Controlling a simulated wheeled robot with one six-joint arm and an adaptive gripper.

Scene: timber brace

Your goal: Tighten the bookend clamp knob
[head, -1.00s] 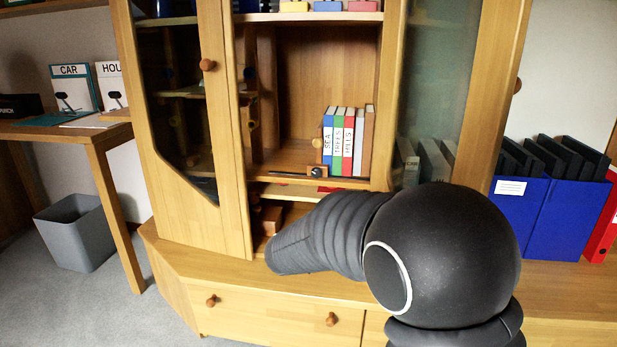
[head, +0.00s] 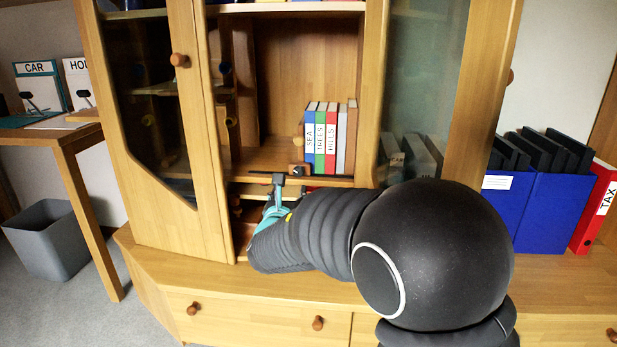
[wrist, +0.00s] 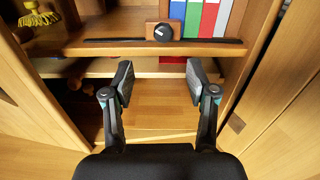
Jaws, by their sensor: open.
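The bookend clamp is a wooden block (wrist: 152,28) on a dark rail (wrist: 110,41) along the front of the cabinet shelf. Its black knob (wrist: 163,32) with a pale pointer line faces me, and it also shows in the head view (head: 298,168). Upright books (head: 330,140) labelled SEA, TREES and HILLS stand behind and right of the block. My gripper (wrist: 160,80) is open and empty in the wrist view, its fingertips apart, below and in front of the knob. It also shows in the head view (head: 279,186), just left of the knob, partly hidden by my arm.
A cabinet door (head: 196,130) stands at the left of the opening. Below the rail is a lower shelf recess. A yellow brush (wrist: 38,18) is at the upper left in the wrist view. Blue box files (head: 555,212) stand right of the cabinet, on the lower ledge.

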